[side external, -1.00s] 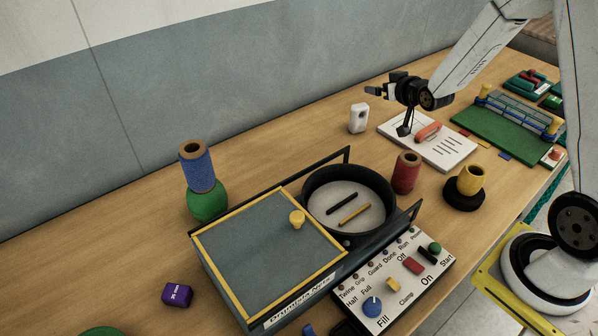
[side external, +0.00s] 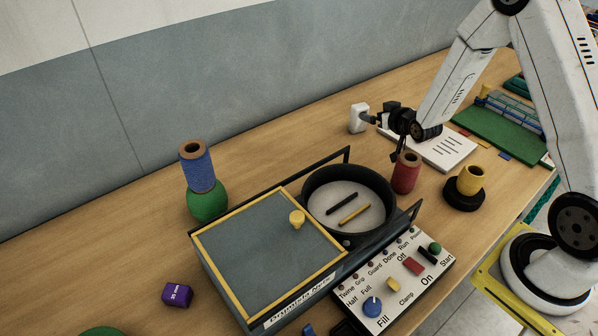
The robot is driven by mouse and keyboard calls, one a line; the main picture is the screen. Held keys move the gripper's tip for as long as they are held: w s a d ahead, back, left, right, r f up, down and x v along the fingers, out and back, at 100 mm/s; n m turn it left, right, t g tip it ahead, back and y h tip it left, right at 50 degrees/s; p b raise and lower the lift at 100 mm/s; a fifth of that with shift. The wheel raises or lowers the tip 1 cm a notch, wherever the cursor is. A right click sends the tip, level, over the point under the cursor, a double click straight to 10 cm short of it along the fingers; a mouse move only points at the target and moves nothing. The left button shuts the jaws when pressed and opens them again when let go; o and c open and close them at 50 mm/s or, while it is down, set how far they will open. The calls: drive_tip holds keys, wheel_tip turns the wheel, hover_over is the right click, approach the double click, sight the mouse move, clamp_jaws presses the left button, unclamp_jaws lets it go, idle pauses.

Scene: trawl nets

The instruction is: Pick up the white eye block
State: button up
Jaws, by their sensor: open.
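The white eye block (side external: 358,118) stands upright on the wooden table near the wall, left of the white sheet. My gripper (side external: 370,118) is open, with its fingers at the block's right side. One finger overlaps the block's edge in this view. I cannot tell whether the fingers touch it or are around it. The block's eye hole is not clearly visible.
A red spool (side external: 406,173) stands just in front of my gripper. A black round pan (side external: 349,198) and a yellow-edged box (side external: 268,257) lie nearer. A blue spool on a green ball (side external: 207,203) stands left. The table left of the block is clear.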

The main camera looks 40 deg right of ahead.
sight(363, 108)
drive_tip(key=shift+x, duration=0.8)
drive_tip(key=shift+w, duration=0.1)
drive_tip(key=shift+x, duration=2.8)
drive_tip(key=shift+r, duration=0.1)
drive_tip(key=c, duration=1.3)
drive_tip(key=shift+r, duration=0.2)
